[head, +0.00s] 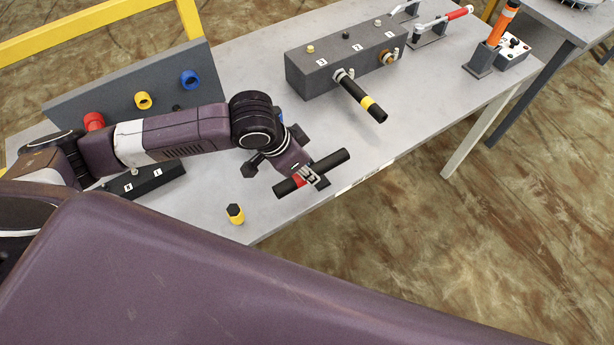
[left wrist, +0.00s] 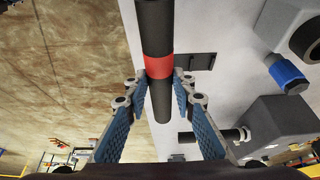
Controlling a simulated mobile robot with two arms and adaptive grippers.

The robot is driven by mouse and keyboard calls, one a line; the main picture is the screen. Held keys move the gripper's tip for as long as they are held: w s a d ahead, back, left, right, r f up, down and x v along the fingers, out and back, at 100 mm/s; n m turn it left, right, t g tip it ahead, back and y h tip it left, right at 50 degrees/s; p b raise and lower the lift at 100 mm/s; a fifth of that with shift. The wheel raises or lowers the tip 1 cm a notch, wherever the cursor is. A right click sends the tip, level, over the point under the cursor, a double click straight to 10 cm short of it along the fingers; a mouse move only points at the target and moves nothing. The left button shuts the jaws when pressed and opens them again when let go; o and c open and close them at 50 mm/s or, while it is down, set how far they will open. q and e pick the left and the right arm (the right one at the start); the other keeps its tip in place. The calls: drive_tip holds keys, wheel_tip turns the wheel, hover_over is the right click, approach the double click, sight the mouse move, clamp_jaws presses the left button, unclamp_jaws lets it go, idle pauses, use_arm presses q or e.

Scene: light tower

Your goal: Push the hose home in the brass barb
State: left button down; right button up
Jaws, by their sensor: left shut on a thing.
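My left gripper (head: 308,177) is shut on a black hose with a red band (head: 332,161), held near the table's front edge. In the left wrist view the same hose (left wrist: 155,30) runs between the blue-padded fingers (left wrist: 158,88), with the red band at the fingertips. The brass barb (head: 388,57) sticks out of the front of a long grey block (head: 315,77), well to the upper right of the held hose and apart from it. A second black hose with a yellow band (head: 352,88) sits at the block's silver fitting (head: 342,75). My right gripper is not in view.
A short black and yellow piece (head: 235,213) stands near the front edge. A dark panel (head: 110,92) with red, yellow and blue rings is at the left. Table between hose and block is clear.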

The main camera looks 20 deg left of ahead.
use_arm(q)
wheel_tip(320, 180, down, 4)
drive_tip(key=shift+f+p, duration=0.1)
drive_tip(key=shift+p, duration=0.8)
drive_tip(key=shift+f, duration=0.1)
drive_tip(key=shift+f, duration=0.1)
drive_tip(key=c, duration=1.6)
unclamp_jaws()
drive_tip(key=shift+f, duration=0.1)
